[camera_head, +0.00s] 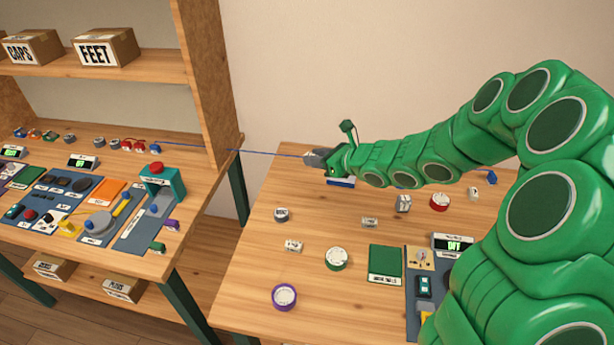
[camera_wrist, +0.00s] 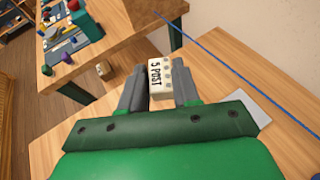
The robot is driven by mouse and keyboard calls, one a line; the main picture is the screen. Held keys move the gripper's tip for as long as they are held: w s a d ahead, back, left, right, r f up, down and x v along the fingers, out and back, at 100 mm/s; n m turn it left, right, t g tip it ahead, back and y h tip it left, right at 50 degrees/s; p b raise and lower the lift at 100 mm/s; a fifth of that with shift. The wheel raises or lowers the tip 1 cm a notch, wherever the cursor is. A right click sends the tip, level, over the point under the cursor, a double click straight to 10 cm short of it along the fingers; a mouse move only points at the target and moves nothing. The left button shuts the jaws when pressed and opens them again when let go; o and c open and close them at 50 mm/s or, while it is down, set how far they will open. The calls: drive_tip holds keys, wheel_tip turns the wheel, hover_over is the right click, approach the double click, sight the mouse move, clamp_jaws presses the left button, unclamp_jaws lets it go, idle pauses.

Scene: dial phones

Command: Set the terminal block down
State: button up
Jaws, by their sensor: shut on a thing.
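The terminal block, a small white block marked "5 POST" with a row of dots (camera_wrist: 157,82), sits between the two grey fingers of my gripper (camera_wrist: 160,75) in the wrist view. The fingers are shut on its sides. In the head view my gripper (camera_head: 312,157) is above the far left edge of the right wooden table (camera_head: 255,290). The block is too small there to make out clearly. A blue line (camera_head: 265,154) runs from the left table toward my gripper.
A white and blue thing (camera_head: 341,182) is just under my wrist. The right table holds a purple-rimmed dial (camera_head: 284,297), a green-rimmed dial (camera_head: 337,258), a green mat (camera_head: 385,262) and small blocks. Bare wood lies between them. A gap separates the crowded left table (camera_head: 190,220).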

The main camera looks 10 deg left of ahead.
drive_tip(key=shift+w+d+f+m+t+h, duration=0.15)
drive_tip(key=shift+w+f+m+t+h, duration=0.45)
drive_tip(key=shift+m+t, duration=0.3)
drive_tip(key=shift+s+f+m+t+h, duration=0.55)
drive_tip(key=shift+f+m+t, duration=0.2)
drive_tip(key=shift+f, duration=0.8)
hover_over(309, 178)
drive_tip(key=f, duration=0.6)
drive_tip(key=s+f, duration=0.1)
drive_tip(key=f, duration=0.2)
drive_tip(key=shift+d, duration=0.25)
drive_tip(key=shift+w+a+f, duration=0.2)
drive_tip(key=shift+w+f, duration=0.3)
drive_tip(key=shift+f, duration=1.6)
drive_tip(key=shift+f, duration=0.1)
drive_tip(key=o, duration=1)
